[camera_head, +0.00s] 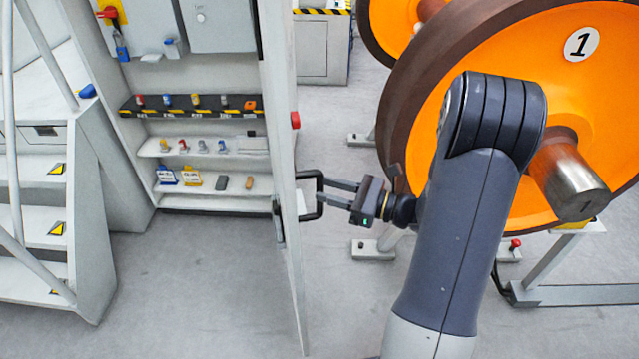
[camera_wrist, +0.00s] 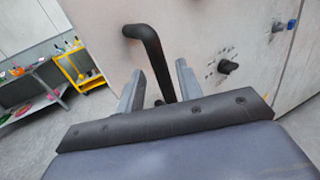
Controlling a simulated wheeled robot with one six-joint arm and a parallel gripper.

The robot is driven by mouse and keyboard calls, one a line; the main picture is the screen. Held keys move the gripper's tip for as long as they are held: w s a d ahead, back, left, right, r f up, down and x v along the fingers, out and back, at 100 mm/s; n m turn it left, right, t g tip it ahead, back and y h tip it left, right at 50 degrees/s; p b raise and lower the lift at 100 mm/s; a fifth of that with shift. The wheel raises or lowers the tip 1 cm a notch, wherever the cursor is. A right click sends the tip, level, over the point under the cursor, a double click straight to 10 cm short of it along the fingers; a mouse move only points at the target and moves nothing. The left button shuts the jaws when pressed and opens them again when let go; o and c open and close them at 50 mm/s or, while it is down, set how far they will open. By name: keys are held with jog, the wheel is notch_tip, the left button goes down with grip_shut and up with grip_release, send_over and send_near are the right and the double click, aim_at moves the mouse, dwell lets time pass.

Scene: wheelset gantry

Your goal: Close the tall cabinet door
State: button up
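The tall cabinet (camera_head: 128,165) stands at the left of centre in the head view, its shelves exposed. Its grey door (camera_head: 283,130) is swung open and seen nearly edge-on. A black U-shaped handle (camera_head: 320,196) sticks out from the door's right-hand face; it also shows in the wrist view (camera_wrist: 152,42). My gripper (camera_head: 334,192) is at the handle's outer bar. In the wrist view my gripper's fingers (camera_wrist: 158,84) are apart, with the handle bar between them and a gap beside it. Whether either finger touches the bar is hard to tell.
Large orange wheels with dark rims (camera_head: 470,85) stand right of the door, close to my arm. Grey steps with a handrail (camera_head: 35,215) are left of the cabinet. A yellow cart (camera_wrist: 82,70) shows in the wrist view. Floor (camera_head: 190,290) before the cabinet is clear.

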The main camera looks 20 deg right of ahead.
jog(key=shift+x, duration=1.5)
jog(key=shift+c, duration=0.4)
grip_shut()
